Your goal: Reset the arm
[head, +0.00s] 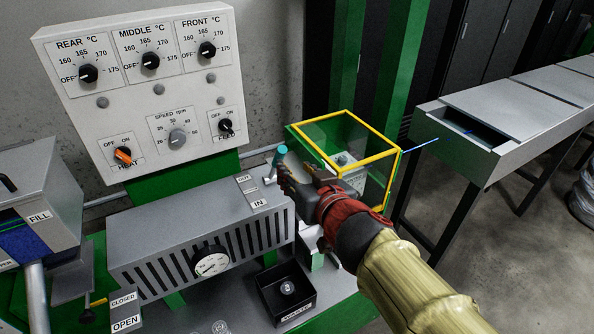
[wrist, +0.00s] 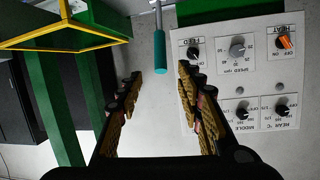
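My gripper (head: 283,172) is at the end of my raised arm, near the right end of the grey slotted barrel housing (head: 190,235). A teal-handled lever (head: 279,155) stands right by the fingertips in the head view. In the wrist view the teal handle (wrist: 160,52) shows above and between the fingertips. I cannot tell whether a finger touches it.
The control panel (head: 140,90) with several knobs stands behind. A yellow-framed clear guard (head: 345,150) is just right of my gripper. A blue cable (head: 420,145) runs from it to a grey trough (head: 495,125). A black box (head: 285,290) sits below the housing; a fill hopper (head: 40,210) is at left.

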